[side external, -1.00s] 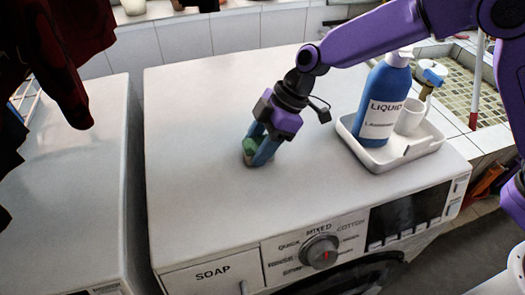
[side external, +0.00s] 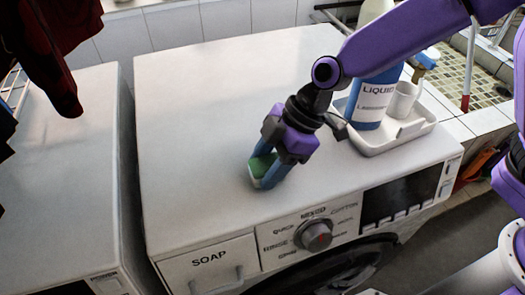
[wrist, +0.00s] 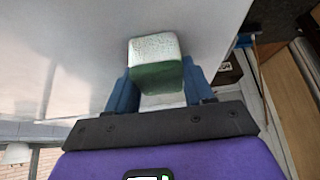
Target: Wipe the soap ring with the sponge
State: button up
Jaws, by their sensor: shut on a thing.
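The sponge (side external: 262,168) has a green side and a pale side. My gripper (side external: 268,172) is shut on it, with a blue finger on each side, low over the front middle of the white washing machine top (side external: 190,150). In the wrist view the sponge (wrist: 156,62) sits between the blue fingers of my gripper (wrist: 160,88), its pale face and green side showing. I cannot tell whether the sponge touches the top. No soap ring can be made out in either current view; the sponge and gripper cover part of the surface.
A white tray (side external: 405,136) at the right of the top holds a blue liquid bottle (side external: 372,98) and a white cup (side external: 402,101). My arm passes in front of the bottle. The front edge with a knob (side external: 313,235) is close by. The left and back of the top are clear.

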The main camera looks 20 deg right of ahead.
jog(key=shift+s, duration=0.85)
jog(key=shift+w+r, duration=0.15)
jog(key=shift+r, duration=3.9)
